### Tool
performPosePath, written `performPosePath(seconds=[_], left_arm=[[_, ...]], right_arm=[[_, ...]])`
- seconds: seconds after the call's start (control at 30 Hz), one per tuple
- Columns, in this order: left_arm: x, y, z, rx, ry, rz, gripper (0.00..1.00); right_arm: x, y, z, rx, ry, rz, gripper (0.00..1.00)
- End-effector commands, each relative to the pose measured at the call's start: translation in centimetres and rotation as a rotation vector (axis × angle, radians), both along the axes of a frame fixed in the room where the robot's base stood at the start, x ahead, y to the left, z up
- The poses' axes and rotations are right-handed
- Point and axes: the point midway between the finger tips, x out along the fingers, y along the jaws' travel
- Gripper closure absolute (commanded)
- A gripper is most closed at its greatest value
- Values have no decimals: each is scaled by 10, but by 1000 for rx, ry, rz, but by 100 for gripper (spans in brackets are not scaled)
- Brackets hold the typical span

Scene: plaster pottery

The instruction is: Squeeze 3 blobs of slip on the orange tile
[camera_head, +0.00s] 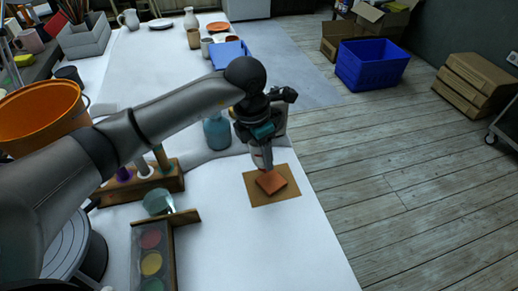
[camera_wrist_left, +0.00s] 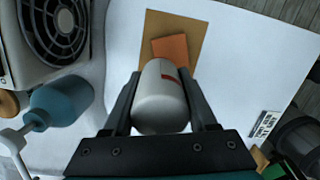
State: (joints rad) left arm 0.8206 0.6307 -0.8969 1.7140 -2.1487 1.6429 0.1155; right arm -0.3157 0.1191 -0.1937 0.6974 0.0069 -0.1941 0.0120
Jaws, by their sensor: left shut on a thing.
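The orange tile (camera_head: 271,182) lies on a square tan board (camera_head: 287,197) on the white table. In the left wrist view the tile (camera_wrist_left: 171,47) shows just beyond the bottle, on the tan board (camera_wrist_left: 158,24). My left gripper (camera_head: 262,150) is shut on a whitish bottle (camera_wrist_left: 160,98) with a red mark. It holds the bottle over the tile, with the bottle's far end pointing down at it. Whether the end touches the tile cannot be told. No slip blob is visible on the part of the tile that shows. My right gripper is not in view.
A blue pump bottle (camera_head: 217,132) and a fan-like box (camera_wrist_left: 55,28) stand near the gripper. A wooden rack (camera_head: 143,184), a paint tray (camera_head: 152,255) and an orange bucket (camera_head: 42,117) are at the left. The table front is clear.

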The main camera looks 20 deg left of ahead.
Motion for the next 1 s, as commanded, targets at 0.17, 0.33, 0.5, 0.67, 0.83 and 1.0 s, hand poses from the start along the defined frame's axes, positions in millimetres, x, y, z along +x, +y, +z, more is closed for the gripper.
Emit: performPosePath(seconds=[0.17,0.33,0.5,0.67,0.83,1.0], left_arm=[[-1,-2,-8,0,-1,-2,58],[-1,-2,-9,-1,-1,-1,58],[0,-2,-9,-1,-1,-1,58],[1,-4,-11,-1,-2,-1,58],[2,-6,-12,-1,-2,-1,58],[2,-6,-12,-1,-1,-1,44]], right_arm=[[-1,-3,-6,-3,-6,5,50],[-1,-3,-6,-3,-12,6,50],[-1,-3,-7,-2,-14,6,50],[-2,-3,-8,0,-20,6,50],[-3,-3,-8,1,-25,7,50],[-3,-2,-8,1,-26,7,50]])
